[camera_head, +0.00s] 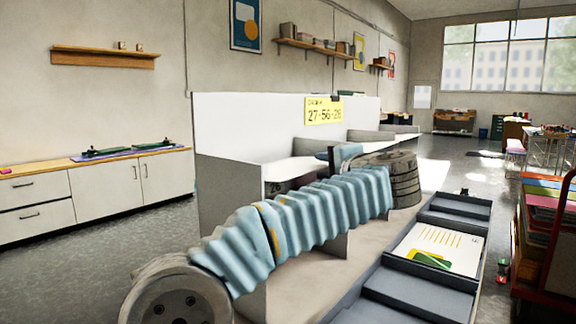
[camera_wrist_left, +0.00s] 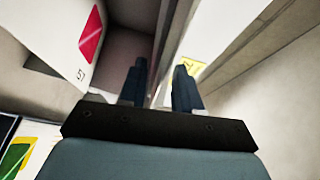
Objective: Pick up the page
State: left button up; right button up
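A white page (camera_head: 437,249) with yellow lines and a green shape lies in a compartment of the dark tray (camera_head: 403,290) at the right. Part of another page with a green patch (camera_wrist_left: 17,155) shows at lower left. My left gripper (camera_wrist_left: 160,90) has its fingers apart, with a pale upright edge beyond or between them; I cannot tell which. In the head view my own arm mostly hides this gripper. My right gripper is not in view.
A white partition with open bays (camera_head: 245,125) stands mid-scene, carrying a yellow sign (camera_head: 323,110) reading 27-56-26. One bay label reads 26. A red-framed cart (camera_head: 549,235) with stacked sheets stands at the right edge. The floor beyond the tray is fairly open.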

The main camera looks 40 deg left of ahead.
pick_arm(q)
grip_shut()
jog(key=shift+r, duration=0.1)
dwell(0.3)
